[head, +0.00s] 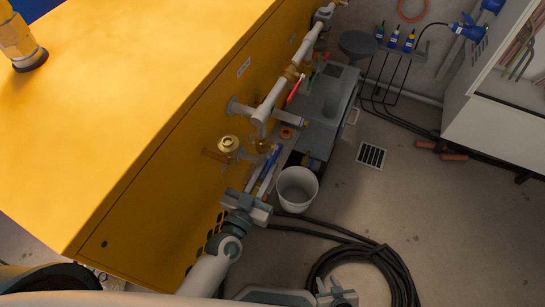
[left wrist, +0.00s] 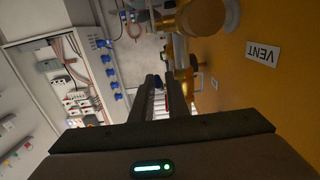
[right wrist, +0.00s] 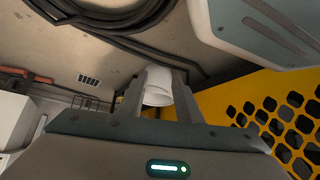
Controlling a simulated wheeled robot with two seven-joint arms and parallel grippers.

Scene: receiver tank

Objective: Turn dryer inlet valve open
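White pipes with valves run along the side of the yellow cabinet (head: 175,110). A red lever (head: 294,89) sits on the white pipe (head: 268,104). A brass round valve part (head: 228,144) stands nearer on the cabinet side, and a blue bar-shaped part (head: 271,160) lies just beyond my left gripper (head: 264,174). I cannot tell which one is the dryer inlet valve. The left gripper's fingers are apart in the left wrist view (left wrist: 163,82), with brass fittings (left wrist: 200,17) close by. My right gripper (head: 336,289) is low, away from the pipes, open and empty.
A white bucket (head: 297,188) stands on the floor near my left gripper; it also shows in the right wrist view (right wrist: 157,88). A coiled black hose (head: 395,268) lies at the lower right. A VENT label (left wrist: 263,52) is on the cabinet.

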